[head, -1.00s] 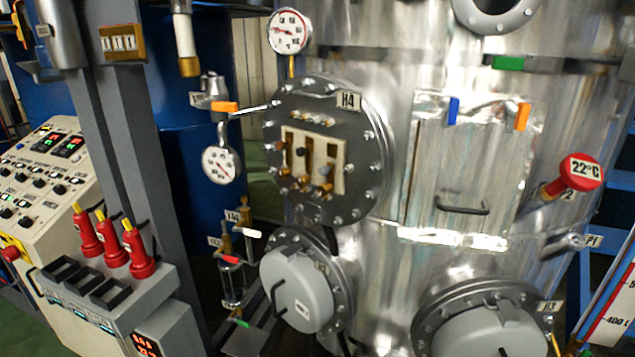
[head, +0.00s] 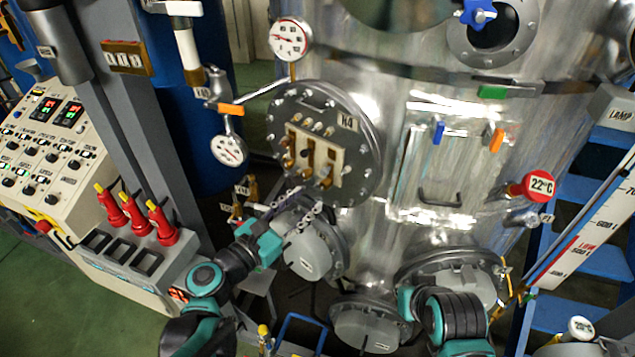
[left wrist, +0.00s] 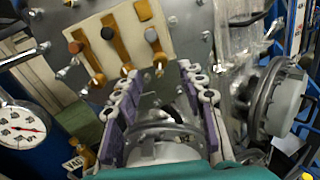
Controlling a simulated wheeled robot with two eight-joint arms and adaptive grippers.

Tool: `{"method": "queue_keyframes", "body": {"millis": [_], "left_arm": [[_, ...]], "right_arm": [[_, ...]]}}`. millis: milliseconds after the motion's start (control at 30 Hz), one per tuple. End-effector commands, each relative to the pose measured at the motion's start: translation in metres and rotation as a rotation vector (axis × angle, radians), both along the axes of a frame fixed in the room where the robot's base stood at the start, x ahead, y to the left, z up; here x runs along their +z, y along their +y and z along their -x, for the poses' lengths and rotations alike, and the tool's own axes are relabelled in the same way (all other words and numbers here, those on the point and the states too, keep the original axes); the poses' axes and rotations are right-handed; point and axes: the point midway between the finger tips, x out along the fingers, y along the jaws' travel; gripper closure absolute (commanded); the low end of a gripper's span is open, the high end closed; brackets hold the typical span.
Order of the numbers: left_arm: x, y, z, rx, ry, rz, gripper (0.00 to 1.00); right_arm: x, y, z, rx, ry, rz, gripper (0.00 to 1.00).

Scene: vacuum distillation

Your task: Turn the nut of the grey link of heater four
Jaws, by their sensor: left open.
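The heater four flange, labelled H4 (head: 347,122), is a round grey plate on the steel vessel. Its cream terminal panel (head: 327,147) carries copper-coloured links and small nuts. In the left wrist view the panel (left wrist: 128,16) fills the upper part, with a brown nut (left wrist: 75,47), a black nut (left wrist: 107,33) and a greyish nut (left wrist: 151,35). I take the greyish one for the grey link's nut. My left gripper (head: 296,204) is open and empty below the panel, its purple fingers (left wrist: 160,76) apart and pointing up towards it. My right gripper is not visible; only its arm shows.
A pressure gauge (head: 229,150) hangs left of the flange. A round grey cover (head: 312,250) lies just below and behind my left gripper. A square hatch (head: 445,160) is to the right. Red-handled tools (head: 135,213) stand at the left.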

Motion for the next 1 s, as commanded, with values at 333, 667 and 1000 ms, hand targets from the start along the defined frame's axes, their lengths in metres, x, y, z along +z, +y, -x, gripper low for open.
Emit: {"method": "queue_keyframes", "body": {"millis": [333,667,1000], "left_arm": [[0.000,-0.032,-0.040,-0.003,-0.001,-0.004,0.60],[0.000,-0.036,-0.045,-0.001,-0.002,-0.005,0.60],[0.000,-0.036,-0.045,-0.001,-0.002,-0.005,1.00]], "right_arm": [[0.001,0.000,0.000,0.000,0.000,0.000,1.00],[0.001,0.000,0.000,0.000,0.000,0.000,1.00],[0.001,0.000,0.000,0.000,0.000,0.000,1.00]]}}
